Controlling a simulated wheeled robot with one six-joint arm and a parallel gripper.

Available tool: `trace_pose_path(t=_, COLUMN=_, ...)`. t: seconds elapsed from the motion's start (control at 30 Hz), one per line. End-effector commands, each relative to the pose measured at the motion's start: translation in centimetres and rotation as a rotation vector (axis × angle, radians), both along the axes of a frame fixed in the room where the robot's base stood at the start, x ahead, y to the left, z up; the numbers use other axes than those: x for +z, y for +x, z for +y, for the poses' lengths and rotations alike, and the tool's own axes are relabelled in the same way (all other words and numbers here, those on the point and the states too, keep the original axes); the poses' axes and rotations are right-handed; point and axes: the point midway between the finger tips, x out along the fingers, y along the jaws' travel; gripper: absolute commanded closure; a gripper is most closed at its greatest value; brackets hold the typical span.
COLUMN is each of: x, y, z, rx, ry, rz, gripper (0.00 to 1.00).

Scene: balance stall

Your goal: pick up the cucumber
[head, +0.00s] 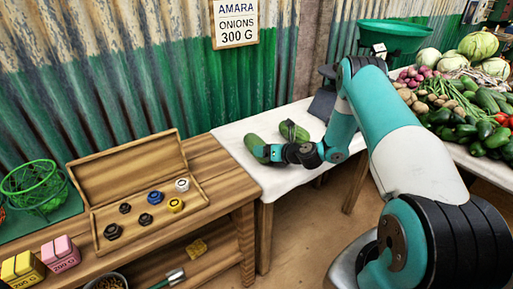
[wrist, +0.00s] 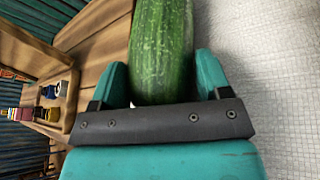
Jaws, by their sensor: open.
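A green cucumber (head: 254,143) lies on the white cloth of the table in the head view. My gripper (head: 267,153) is right at it and covers part of it. In the wrist view the cucumber (wrist: 162,45) runs up from the palm between the two teal fingers of my gripper (wrist: 162,78). The fingers are open, one on each side, with a gap visible at the right; at the left I cannot tell whether it touches. A second green, cucumber-like vegetable (head: 294,131) lies a little to the right, behind my wrist.
A wooden bench (head: 220,190) adjoins the cloth-covered table (head: 238,131) on the left, with an open box of weights (head: 130,167) on it. A corrugated wall stands behind. Vegetables are heaped at the right, by a green bowl (head: 394,36).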

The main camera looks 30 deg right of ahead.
Motion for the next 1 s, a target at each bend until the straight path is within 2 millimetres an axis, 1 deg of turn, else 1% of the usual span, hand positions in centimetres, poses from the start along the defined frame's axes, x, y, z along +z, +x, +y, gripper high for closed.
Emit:
trace_pose_path(t=0.2, x=0.0, y=0.1, z=0.0, rx=-0.001, ry=0.0, rz=-0.001, gripper=0.3)
trace_pose_path(t=0.37, x=0.0, y=0.1, z=0.0, rx=-0.001, ry=-0.001, rz=-0.001, gripper=0.66)
trace_pose_path(t=0.4, x=0.1, y=0.1, z=0.0, rx=-0.001, ry=-0.001, rz=-0.002, gripper=0.67)
trace_pose_path(t=0.63, x=0.2, y=0.1, z=-0.1, rx=-0.001, ry=-0.001, rz=-0.002, gripper=0.68)
trace_pose_path(t=0.77, x=0.9, y=0.1, z=-0.1, rx=-0.001, ry=-0.003, rz=-0.003, gripper=0.68)
trace_pose_path(t=0.87, x=2.2, y=0.2, z=-0.1, rx=-0.001, ry=-0.003, rz=-0.004, gripper=0.68)
trace_pose_path(t=0.97, x=4.5, y=0.2, z=-0.1, rx=-0.001, ry=-0.004, rz=-0.006, gripper=0.68)
trace_pose_path(t=1.0, x=5.7, y=0.2, z=-0.1, rx=-0.001, ry=-0.006, rz=-0.007, gripper=0.68)
